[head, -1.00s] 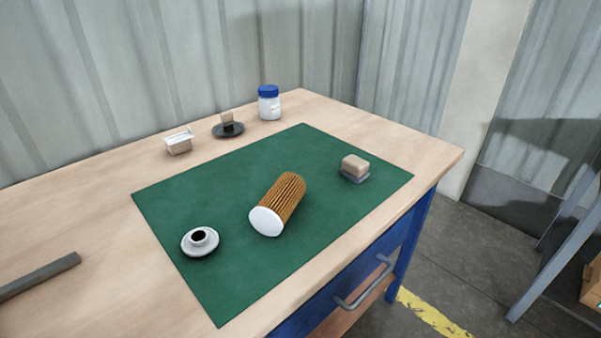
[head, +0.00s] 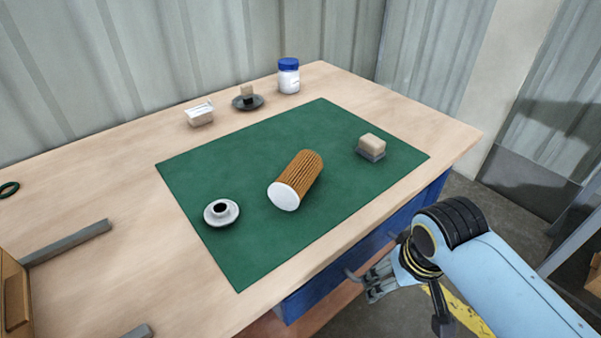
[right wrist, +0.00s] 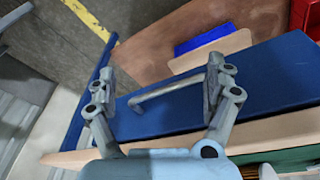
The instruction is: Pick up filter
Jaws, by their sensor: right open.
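The filter (head: 302,174) is a brown pleated cylinder with a white end cap. It lies on its side on the green mat (head: 245,262), its white end facing the front left. My right gripper (head: 372,287) is in front of the bench's right part, beside the blue drawer front and apart from the filter. In the right wrist view my right gripper (right wrist: 160,85) is open and empty, its fingers spread in front of the drawer handle (right wrist: 168,92). My left gripper is not in view.
On the mat are a white flanged cap (head: 221,212) and a beige block on a grey base (head: 371,147). Behind it stand a blue-lidded jar (head: 288,76), a dark dish (head: 248,102) and a small box (head: 199,114). Grey bars (head: 68,243) lie at left.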

